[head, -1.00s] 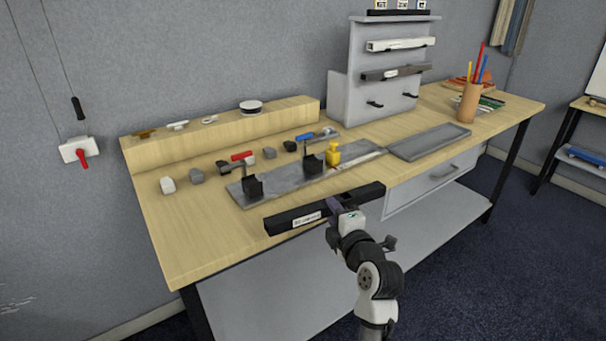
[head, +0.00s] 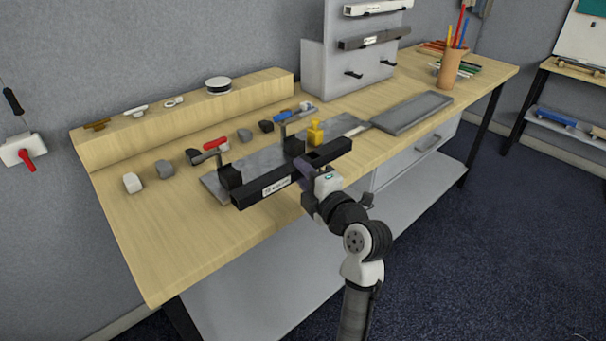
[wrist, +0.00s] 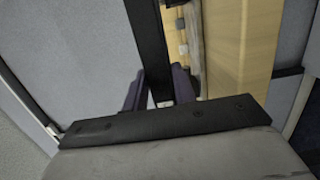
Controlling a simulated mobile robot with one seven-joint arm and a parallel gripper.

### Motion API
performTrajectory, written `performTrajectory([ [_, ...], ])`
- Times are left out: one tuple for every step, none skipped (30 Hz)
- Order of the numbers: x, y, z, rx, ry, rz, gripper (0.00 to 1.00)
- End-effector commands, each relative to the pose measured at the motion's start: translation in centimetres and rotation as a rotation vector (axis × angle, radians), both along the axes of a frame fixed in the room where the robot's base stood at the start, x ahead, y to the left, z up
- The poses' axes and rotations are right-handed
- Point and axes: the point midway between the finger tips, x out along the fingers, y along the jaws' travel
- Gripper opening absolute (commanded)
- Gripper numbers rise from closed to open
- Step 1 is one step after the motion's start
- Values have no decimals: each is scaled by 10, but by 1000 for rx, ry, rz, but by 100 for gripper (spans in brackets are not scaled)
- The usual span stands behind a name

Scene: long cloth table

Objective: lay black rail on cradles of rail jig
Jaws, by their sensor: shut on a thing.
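The black rail (head: 277,187), with a white label on its side, is held level across the front of the rail jig. My gripper (head: 308,172) is shut on it, right of its middle. The rail jig is a grey plate (head: 212,186) with two black cradles, the left one (head: 230,176) and the right one (head: 293,147). The rail overlaps the fronts of both cradles in the picture; I cannot tell whether it touches them. In the wrist view, the rail (wrist: 148,45) runs between my purple fingers (wrist: 160,92); the cradles cannot be made out there.
A red clamp handle (head: 215,144) and a blue one (head: 284,116) stand behind the cradles. A yellow piece (head: 315,132) sits at the plate's right. Several grey and dark blocks lie behind. A grey tray (head: 411,112) lies to the right. The table's front left is clear.

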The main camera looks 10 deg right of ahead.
Motion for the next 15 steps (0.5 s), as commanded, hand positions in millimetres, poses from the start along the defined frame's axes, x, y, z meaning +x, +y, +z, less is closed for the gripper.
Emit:
performTrajectory([
  [0,0,-1,-2,-3,0,0],
  [0,0,-2,-2,-3,1,0],
  [-1,0,-2,-3,-5,1,0],
  [-1,0,-3,-5,-6,2,0],
  [-1,0,-3,-6,-5,2,0],
  [-1,1,-3,-6,-5,3,0],
  [2,3,-1,-6,-4,4,0],
  [5,5,-1,-6,-4,4,0],
  [8,8,-1,-5,-5,6,0],
  [11,10,-1,-5,-5,6,0],
  [13,12,-1,-5,-5,5,0],
  [16,14,-1,-6,-4,5,0],
  [19,16,-1,-6,-4,5,0],
  [21,18,-1,-5,-5,6,0],
  [24,20,0,-5,-5,5,0],
])
